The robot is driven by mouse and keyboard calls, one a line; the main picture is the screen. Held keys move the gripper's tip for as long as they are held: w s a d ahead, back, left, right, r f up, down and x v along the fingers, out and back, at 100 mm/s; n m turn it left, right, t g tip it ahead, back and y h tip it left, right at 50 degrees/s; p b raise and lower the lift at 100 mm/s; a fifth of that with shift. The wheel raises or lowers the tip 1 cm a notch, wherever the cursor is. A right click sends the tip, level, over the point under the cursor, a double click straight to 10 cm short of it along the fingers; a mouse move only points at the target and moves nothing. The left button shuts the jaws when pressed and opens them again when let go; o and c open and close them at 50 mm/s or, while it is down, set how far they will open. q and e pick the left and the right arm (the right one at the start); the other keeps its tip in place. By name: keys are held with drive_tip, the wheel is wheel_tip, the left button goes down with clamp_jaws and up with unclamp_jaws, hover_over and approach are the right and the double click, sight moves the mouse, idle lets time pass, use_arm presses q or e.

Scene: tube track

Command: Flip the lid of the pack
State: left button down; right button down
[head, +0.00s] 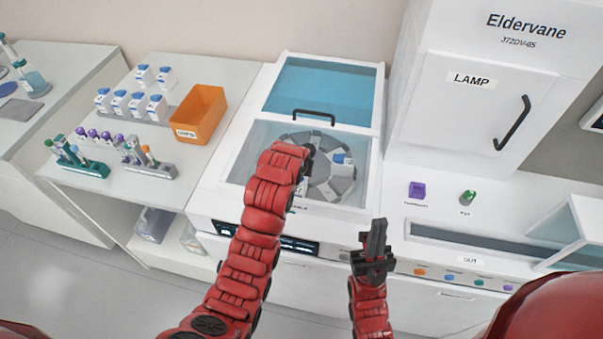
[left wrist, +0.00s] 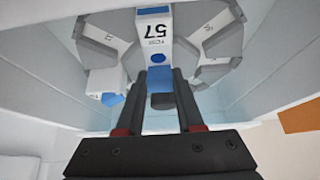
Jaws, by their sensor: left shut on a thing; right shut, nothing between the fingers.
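A white pack (left wrist: 156,18) with a blue band and the number 57 sits in a slot of the grey carousel (left wrist: 218,20), seen in the left wrist view. A second white-and-blue pack (left wrist: 105,82) is to its left; a pack (head: 342,166) also shows at the right of the carousel in the head view. My left gripper (left wrist: 166,78) is inside the machine, its fingers shut at the near end of pack 57, with a dark blue piece (left wrist: 161,90) between them. The arm hides this in the head view. My right gripper (head: 376,238) is shut and empty before the machine.
The machine's clear blue-tinted cover (head: 312,88) with a dark handle is at the back. An orange bin (head: 199,112), several bottles and tube racks (head: 147,165) stand on the left bench.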

use_arm(q)
drive_tip(key=shift+s+f+t+b, duration=0.1)
drive_tip(key=shift+s+t+b, duration=0.05)
drive_tip(key=shift+t+b, duration=0.2)
idle(0.3)
drive_tip(key=c, duration=0.5)
unclamp_jaws()
